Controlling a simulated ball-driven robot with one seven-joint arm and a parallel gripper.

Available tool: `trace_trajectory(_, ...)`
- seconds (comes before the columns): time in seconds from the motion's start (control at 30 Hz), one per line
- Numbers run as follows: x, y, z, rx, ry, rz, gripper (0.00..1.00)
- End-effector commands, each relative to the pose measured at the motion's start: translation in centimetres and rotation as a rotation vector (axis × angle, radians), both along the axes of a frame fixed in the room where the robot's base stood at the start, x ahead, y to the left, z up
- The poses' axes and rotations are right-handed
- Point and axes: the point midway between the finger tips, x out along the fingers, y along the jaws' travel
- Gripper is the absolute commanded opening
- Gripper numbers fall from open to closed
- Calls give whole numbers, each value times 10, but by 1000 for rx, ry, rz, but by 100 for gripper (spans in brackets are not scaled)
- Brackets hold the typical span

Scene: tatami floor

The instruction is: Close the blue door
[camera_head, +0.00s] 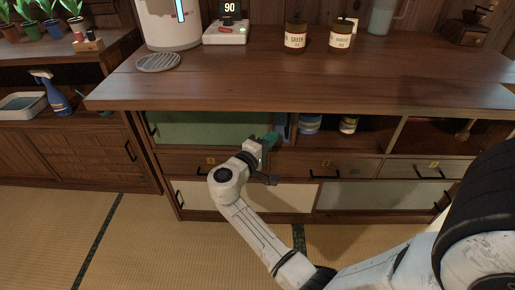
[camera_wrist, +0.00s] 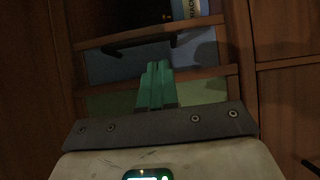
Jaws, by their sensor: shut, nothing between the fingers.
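In the head view the blue door (camera_head: 283,130) shows only as a narrow strip under the counter, just right of my gripper. In the wrist view a blue panel (camera_wrist: 205,55) lies beyond my fingertips, with a dark handle (camera_wrist: 125,48) and wooden strips across it. My gripper (camera_head: 272,137) is shut and empty, its green fingers beside the blue strip in the head view. The fingers (camera_wrist: 155,66) also show in the wrist view, overlapping the panel. I cannot tell whether they touch it. My gripper and the view angle hide how far the door stands open.
A green panel (camera_head: 205,128) is left of my gripper. Open shelf space with jars (camera_head: 310,124) lies to the right. Drawers with black handles (camera_head: 325,174) and pale lower panels (camera_head: 350,198) are below. The counter (camera_head: 330,75) overhangs above. Tatami floor (camera_head: 150,240) is clear in front.

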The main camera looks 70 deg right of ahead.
Motion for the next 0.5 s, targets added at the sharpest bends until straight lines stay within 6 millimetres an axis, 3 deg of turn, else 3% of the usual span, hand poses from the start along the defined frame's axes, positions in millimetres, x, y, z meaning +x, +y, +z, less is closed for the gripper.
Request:
trace_trajectory(0.2, -16, -10, 0, 0, -1, 1, 0)
trace_trajectory(0.5, -18, -12, 1, 0, -1, 1, 0)
